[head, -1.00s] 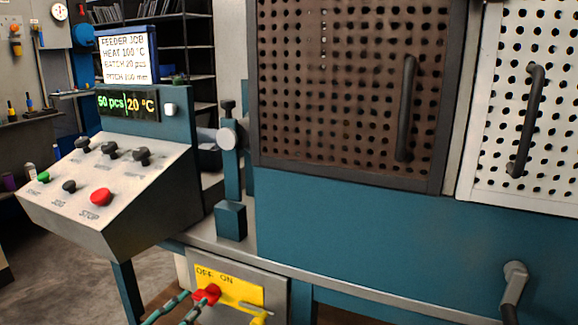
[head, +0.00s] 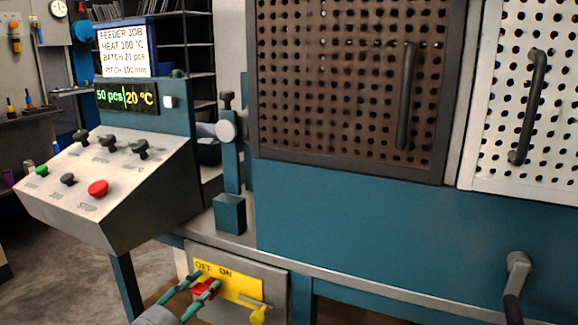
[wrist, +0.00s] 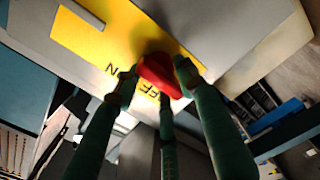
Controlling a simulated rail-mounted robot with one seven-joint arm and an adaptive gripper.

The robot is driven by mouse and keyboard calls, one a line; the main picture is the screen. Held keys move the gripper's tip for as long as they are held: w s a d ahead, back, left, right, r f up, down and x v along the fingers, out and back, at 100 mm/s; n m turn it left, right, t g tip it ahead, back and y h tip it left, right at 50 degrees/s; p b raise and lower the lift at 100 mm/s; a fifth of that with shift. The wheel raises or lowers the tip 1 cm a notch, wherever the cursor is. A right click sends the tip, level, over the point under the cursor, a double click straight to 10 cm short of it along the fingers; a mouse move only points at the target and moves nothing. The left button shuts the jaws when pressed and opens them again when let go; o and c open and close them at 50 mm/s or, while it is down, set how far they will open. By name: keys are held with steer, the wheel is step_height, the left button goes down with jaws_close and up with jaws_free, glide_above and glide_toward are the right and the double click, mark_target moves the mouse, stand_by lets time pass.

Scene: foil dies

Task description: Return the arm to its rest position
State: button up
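My gripper (head: 206,279) is at the yellow OFF/ON plate (head: 244,289) on the grey switch box (head: 271,278), low in the head view. Its green fingers straddle the red switch knob (head: 203,291). In the wrist view the fingertips (wrist: 156,74) stand on either side of the red knob (wrist: 158,76), very close to it. The fingers look apart; whether they touch the knob is hard to tell. The knob's exact turn is partly hidden by the fingers. The rest of my arm is mostly out of the head view.
A sloped control panel (head: 120,185) with knobs and a red STOP button (head: 98,189) stands above left. Its display (head: 127,97) reads 50 pcs, 20 °C. A perforated brown door (head: 345,80) and a white one (head: 505,110) are at the right. Open floor (head: 60,260) lies left.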

steer(key=shift+f+m+b, duration=0.25)
steer(key=shift+m+b, duration=0.4)
steer(key=shift+m, duration=0.25)
steer(key=shift+s+d+r+m, duration=0.1)
steer(key=shift+r+m, duration=0.15)
steer(key=shift+m, duration=0.25)
steer(key=s+a+r+n+y+p, duration=0.1)
steer(key=s+a+n+y+p, duration=0.1)
steer(key=s+a, duration=0.75)
steer(key=d+f+n+h, duration=0.1)
steer(key=d+f+h, duration=0.1)
steer(key=d, duration=0.4)
steer(key=shift+r+b+x, duration=0.15)
steer(key=shift+b+x, duration=0.75)
steer(key=shift+x, duration=1.45)
steer(key=shift+r+b+x, duration=0.15)
steer(key=shift+b+x, duration=0.7)
steer(key=shift+x, duration=1.55)
